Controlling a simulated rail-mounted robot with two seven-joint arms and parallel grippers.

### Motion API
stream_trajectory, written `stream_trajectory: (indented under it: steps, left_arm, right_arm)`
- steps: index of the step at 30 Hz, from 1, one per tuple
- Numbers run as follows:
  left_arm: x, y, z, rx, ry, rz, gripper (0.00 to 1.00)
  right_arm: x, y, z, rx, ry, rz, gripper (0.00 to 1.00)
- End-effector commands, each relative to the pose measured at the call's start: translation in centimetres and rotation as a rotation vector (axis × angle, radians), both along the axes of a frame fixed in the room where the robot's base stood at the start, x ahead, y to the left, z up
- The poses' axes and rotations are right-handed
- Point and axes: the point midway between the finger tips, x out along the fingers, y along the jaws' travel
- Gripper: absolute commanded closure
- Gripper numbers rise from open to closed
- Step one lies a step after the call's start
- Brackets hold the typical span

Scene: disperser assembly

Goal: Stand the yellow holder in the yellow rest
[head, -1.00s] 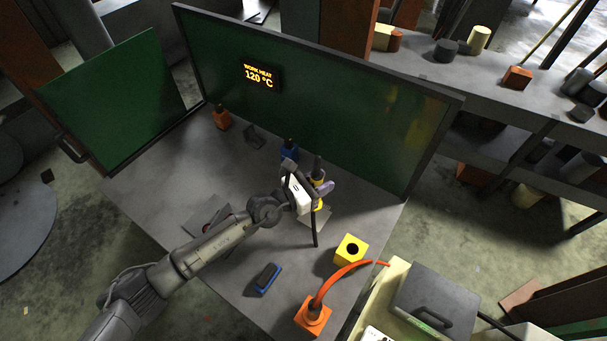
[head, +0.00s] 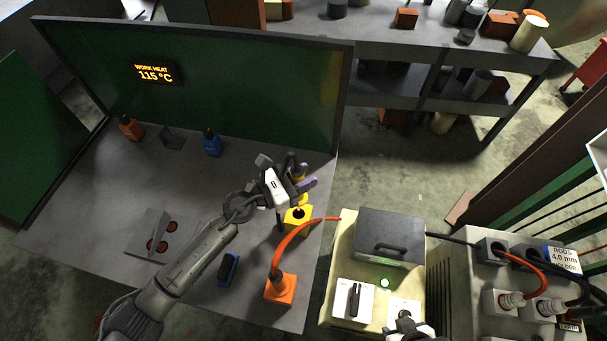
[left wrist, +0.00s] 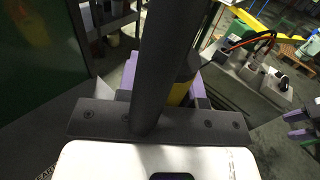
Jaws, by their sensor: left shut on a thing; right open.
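My left gripper (head: 297,184) is shut on the yellow holder (head: 302,172), just above and behind the yellow rest (head: 297,219). The rest is a yellow block with a dark round hole in its top. In the left wrist view, the holder's yellow part (left wrist: 181,92) shows between purple fingers, mostly behind a dark rod (left wrist: 165,60). The gripper covers much of the holder in the head view. I cannot tell whether holder and rest touch. My right gripper (left wrist: 299,124) is open and empty at the right of the left wrist view.
An orange block (head: 280,289) with an orange cable stands in front of the rest. A blue-based block (head: 229,268) lies to its left. A cream machine (head: 340,262) stands to the right. Blue (head: 212,145) and orange (head: 130,128) items stand at the back.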

Motion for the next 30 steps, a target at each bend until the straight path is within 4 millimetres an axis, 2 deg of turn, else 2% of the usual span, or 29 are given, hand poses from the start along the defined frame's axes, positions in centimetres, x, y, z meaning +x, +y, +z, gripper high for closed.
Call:
stream_trajectory:
  steps: [30]
  left_arm:
    - [0.0, 0.0, -9.0, 0.0, -0.001, 0.001, 0.9]
  right_arm:
    - [-0.1, 0.3, -8.5, 0.01, 0.003, -0.006, 0.57]
